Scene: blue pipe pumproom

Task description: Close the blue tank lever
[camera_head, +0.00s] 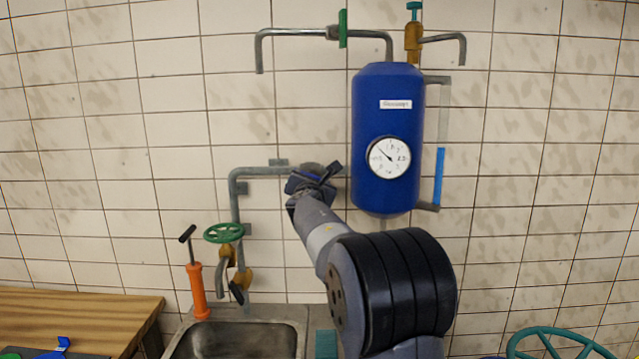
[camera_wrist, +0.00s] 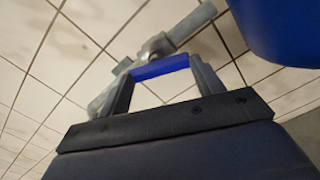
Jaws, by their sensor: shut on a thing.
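The blue tank (camera_head: 388,120) hangs on the tiled wall with a round dial on its front. It also shows at the top right of the wrist view (camera_wrist: 280,30). The blue lever (camera_wrist: 160,67) sits at a fitting on the grey pipe (camera_wrist: 190,23), left of the tank. My gripper (camera_wrist: 163,76) is shut on the lever, whose blue bar spans the space between the two fingertips. In the head view my gripper (camera_head: 314,180) is at the pipe just left of the tank's lower half, and it mostly hides the lever there.
A green valve wheel (camera_head: 224,233) and an orange hand pump (camera_head: 197,289) stand above the sink (camera_head: 240,338). A wooden bench (camera_head: 80,310) is at the lower left. A teal wheel (camera_head: 560,342) is at the lower right. A green-handled valve (camera_head: 342,29) is above the tank.

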